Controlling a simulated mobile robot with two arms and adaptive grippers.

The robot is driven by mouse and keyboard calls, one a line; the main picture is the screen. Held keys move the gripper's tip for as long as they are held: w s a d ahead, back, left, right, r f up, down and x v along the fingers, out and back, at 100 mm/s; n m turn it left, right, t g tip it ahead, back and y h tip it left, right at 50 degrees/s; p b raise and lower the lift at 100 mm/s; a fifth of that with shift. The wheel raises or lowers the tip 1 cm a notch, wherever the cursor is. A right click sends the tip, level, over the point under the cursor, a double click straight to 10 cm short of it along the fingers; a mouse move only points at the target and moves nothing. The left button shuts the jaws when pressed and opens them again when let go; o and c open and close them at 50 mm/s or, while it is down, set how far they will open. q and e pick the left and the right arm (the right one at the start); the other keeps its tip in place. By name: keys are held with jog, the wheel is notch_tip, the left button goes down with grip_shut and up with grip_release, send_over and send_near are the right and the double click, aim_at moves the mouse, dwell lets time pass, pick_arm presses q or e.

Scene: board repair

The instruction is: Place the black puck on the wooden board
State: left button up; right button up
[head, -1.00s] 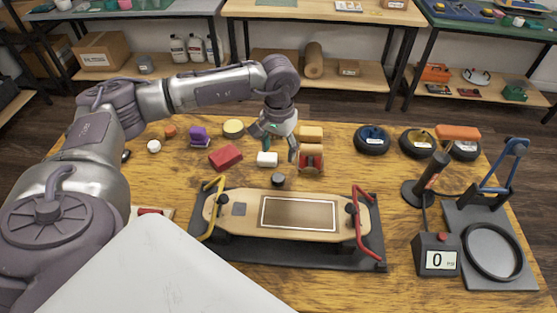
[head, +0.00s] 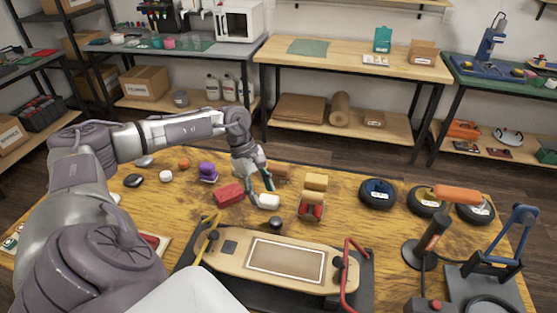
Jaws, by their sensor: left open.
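The black puck (head: 276,223) is a small dark cylinder on the table just behind the far edge of the wooden board (head: 225,262). The board is a long, rounded wooden deck with a white-framed rectangle, lying in a black fixture between a yellow and a red clamp handle. My left gripper (head: 258,188) is open and points down behind the white block, farther back than the puck and slightly left of it. Nothing shows between its fingers. My right gripper is not in view.
A white block (head: 268,201) and a red block (head: 229,194) lie near the gripper. A red-and-wood piece (head: 311,208) stands right of the puck. Black wheels (head: 377,194) and an orange-handled tool (head: 455,193) are farther right.

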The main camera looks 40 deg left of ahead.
aim_at(275, 220)
pick_arm(q)
jog(key=x, duration=0.4)
jog(key=shift+f, duration=0.15)
jog(key=shift+w+d+f+p, duration=0.1)
jog(key=shift+d+f+p, duration=0.2)
jog(key=shift+f+p, duration=0.1)
jog(key=p+x, duration=0.1)
jog(key=x, duration=0.4)
jog(key=shift+w, duration=0.15)
jog(key=shift+a, duration=0.1)
jog(key=c, duration=0.8)
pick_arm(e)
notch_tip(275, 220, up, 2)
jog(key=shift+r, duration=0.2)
pick_arm(q)
jog(key=shift+r, duration=0.2)
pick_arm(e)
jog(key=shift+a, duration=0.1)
